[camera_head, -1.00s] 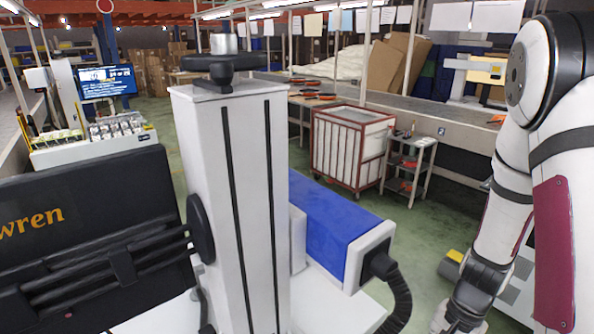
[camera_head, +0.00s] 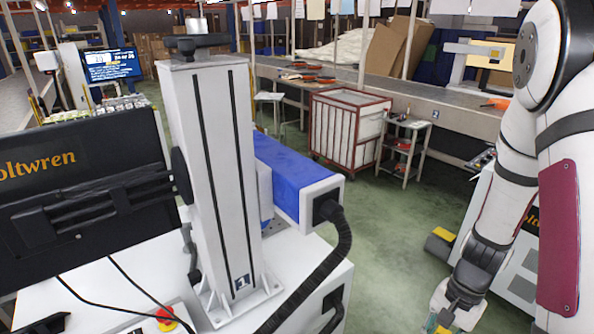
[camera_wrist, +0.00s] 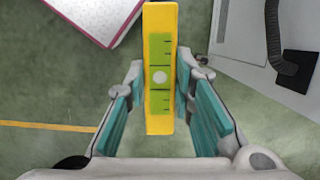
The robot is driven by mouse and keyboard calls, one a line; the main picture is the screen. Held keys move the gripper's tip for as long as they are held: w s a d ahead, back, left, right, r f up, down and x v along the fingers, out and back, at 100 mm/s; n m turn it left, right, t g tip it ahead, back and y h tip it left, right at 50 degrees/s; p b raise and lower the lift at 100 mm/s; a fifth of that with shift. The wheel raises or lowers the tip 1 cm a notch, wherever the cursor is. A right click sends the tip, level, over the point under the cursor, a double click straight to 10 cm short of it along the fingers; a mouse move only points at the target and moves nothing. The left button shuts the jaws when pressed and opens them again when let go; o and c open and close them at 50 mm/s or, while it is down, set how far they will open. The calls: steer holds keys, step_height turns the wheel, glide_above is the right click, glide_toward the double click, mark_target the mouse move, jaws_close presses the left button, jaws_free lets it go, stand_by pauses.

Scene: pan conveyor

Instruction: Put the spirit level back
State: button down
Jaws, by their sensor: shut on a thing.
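The spirit level (camera_wrist: 160,110) is a yellow bar with a green panel and a pale round dot. In the wrist view it stands lengthwise between the two teal finger pads of my gripper (camera_wrist: 160,107), which is shut on it. Its far end sticks out past the fingers over the green floor. In the head view, my gripper (camera_head: 455,312) is at the bottom edge, right of centre, with a bit of the yellow level (camera_head: 431,322) showing. The rest of the level is cut off or hidden there.
A white machine with a blue beam (camera_head: 295,172) and black hose stands ahead, beside a dark monitor back (camera_head: 100,160). A red-framed cart (camera_head: 345,135) and small shelf trolley (camera_head: 403,145) stand by the conveyor bench (camera_head: 450,115). Green floor (camera_head: 395,225) between is clear.

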steer(key=w+a+r+n+h, duration=0.1)
steer(key=w+a+r+n, duration=0.25)
steer(key=w, duration=0.25)
steer(key=w+a+r+n+g+h, duration=0.1)
steer(key=w+a+r+n, duration=0.25)
steer(key=w, duration=0.25)
steer(key=w+a+r+n, duration=0.3)
steer(key=w+r, duration=0.1)
steer(key=w, duration=0.2)
steer(key=s+f+p, duration=0.1)
steer(key=s+f, duration=0.3)
steer(key=f, duration=0.1)
steer(key=shift+s+f, duration=0.2)
steer(key=shift+s, duration=0.05)
steer(key=shift+r, duration=0.1)
